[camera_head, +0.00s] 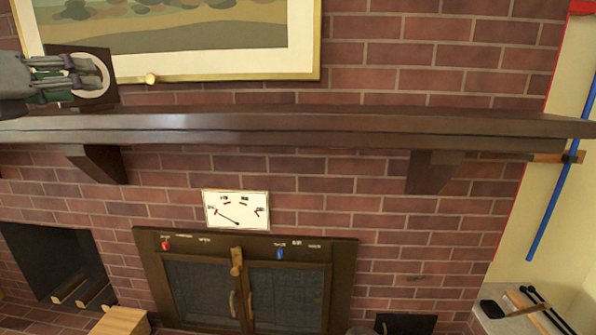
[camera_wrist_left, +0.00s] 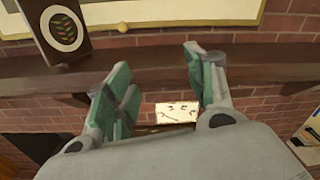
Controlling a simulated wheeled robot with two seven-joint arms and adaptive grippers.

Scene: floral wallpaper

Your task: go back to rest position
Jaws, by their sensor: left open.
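My left gripper (camera_head: 76,76) is at the upper left of the head view, just above the left end of the dark mantel shelf (camera_head: 330,128). It overlaps a dark plaque with a pale round emblem (camera_head: 110,88). In the left wrist view the gripper (camera_wrist_left: 162,82) has its green-padded fingers spread wide with nothing between them. There the plaque (camera_wrist_left: 86,38) stands on the shelf to the left of the fingers, apart from them. My right gripper does not show in either view.
A gold-framed painting (camera_head: 210,64) hangs above the shelf. Below are a white dial panel (camera_head: 236,209) and a fireplace with glass doors (camera_head: 246,290) in the brick wall. A blue pole (camera_head: 560,185) hangs at the right, above a pale ledge (camera_head: 500,322).

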